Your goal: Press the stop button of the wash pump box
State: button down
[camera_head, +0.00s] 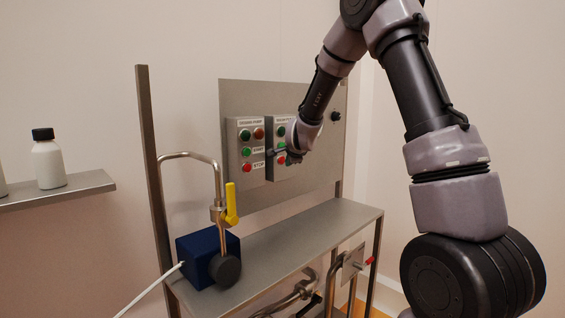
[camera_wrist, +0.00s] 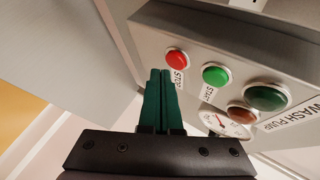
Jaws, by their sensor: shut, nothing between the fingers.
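The wash pump box (camera_wrist: 240,50) is a grey box in the wrist view, its label partly cut off at the right edge. Its red stop button (camera_wrist: 177,58) sits beside the STOP label, with the green start button (camera_wrist: 215,75) to its right. My gripper (camera_wrist: 160,78) is shut and empty; its green fingertips appear just left of and below the stop button. I cannot tell whether they touch the box. In the head view my gripper (camera_head: 272,153) is in front of the right-hand box, partly covering it; a red button (camera_head: 281,161) shows beside it.
A similar box (camera_head: 247,151) with its own buttons is mounted at left on the same metal panel (camera_head: 235,95). A steel shelf (camera_head: 340,219) lies below, with a blue pump (camera_head: 196,249) and a yellow-handled valve (camera_head: 231,203) at its left. A gauge (camera_wrist: 222,125) also shows.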

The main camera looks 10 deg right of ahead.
jog(key=shift+s, duration=0.1)
jog(key=s+d, duration=0.1)
jog(key=s, duration=0.1)
jog(key=s+d, duration=0.2)
dwell(0.4)
dwell(0.4)
jog(key=s+d+r+n+g+y, duration=0.1)
jog(key=s+d+r+n+g, duration=0.15)
jog(key=s+r+n, duration=0.75)
jog(key=s+d+r+n+g, duration=0.1)
jog(key=s+r, duration=0.1)
jog(key=s, duration=1.2)
jog(key=s+d+r+n, duration=0.1)
jog(key=s+r, duration=0.1)
jog(key=s, duration=1.2)
jog(key=shift+d+g+y, duration=0.3)
jog(key=shift+d+g, duration=0.05)
jog(key=shift+d, duration=0.05)
